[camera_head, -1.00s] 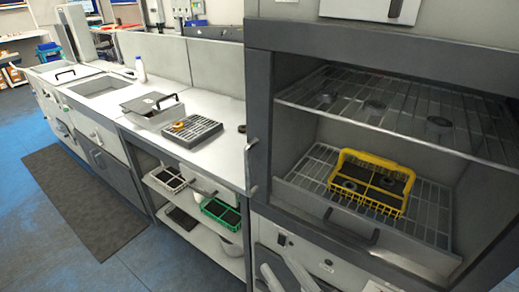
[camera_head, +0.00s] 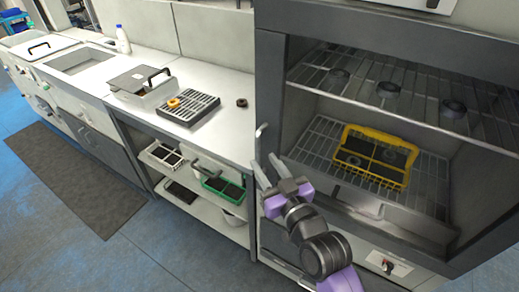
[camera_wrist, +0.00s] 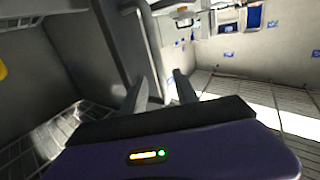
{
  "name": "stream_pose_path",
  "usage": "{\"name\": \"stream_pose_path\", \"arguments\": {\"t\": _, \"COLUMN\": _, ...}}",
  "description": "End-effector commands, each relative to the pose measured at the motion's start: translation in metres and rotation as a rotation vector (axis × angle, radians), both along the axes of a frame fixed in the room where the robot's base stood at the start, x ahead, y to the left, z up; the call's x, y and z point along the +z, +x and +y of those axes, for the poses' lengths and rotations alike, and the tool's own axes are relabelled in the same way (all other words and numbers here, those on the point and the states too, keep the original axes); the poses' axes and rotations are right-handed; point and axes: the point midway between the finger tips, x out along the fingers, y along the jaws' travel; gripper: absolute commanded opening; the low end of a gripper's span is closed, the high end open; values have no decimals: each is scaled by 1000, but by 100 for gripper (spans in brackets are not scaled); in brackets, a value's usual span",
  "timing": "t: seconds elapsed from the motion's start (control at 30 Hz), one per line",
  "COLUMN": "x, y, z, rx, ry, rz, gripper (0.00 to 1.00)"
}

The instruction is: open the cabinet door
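The cabinet (camera_head: 272,85) is a dark grey box at the right in the head view. Its wire racks show through the front; I cannot tell whether a clear door pane covers them. A light metal vertical handle (camera_head: 261,131) is on its left front edge. My gripper (camera_head: 266,167) is open and empty just below that handle, fingertips pointing up toward it. In the wrist view, a grey bar, seemingly the handle (camera_wrist: 151,45), runs ahead of and between the spread fingers of my gripper (camera_wrist: 160,83). I cannot tell whether they touch it.
A yellow basket (camera_head: 372,155) with dark round parts sits on the lower rack. A lower horizontal handle (camera_head: 358,209) is below it. The white counter (camera_head: 220,85) at left holds a dark tray (camera_head: 188,107) and a lidded box (camera_head: 143,87).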

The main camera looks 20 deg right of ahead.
Motion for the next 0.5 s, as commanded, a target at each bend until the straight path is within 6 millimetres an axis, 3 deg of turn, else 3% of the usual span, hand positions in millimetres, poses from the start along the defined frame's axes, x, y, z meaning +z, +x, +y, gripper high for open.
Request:
{"name": "stream_pose_path", "arguments": {"t": 0.23, "x": 3, "y": 37, "z": 1, "rx": -1, "ry": 0, "rz": -2, "gripper": 36}}
{"name": "stream_pose_path", "arguments": {"t": 0.5, "x": 1, "y": 51, "z": 2, "rx": -1, "ry": 0, "rz": -1, "gripper": 36}}
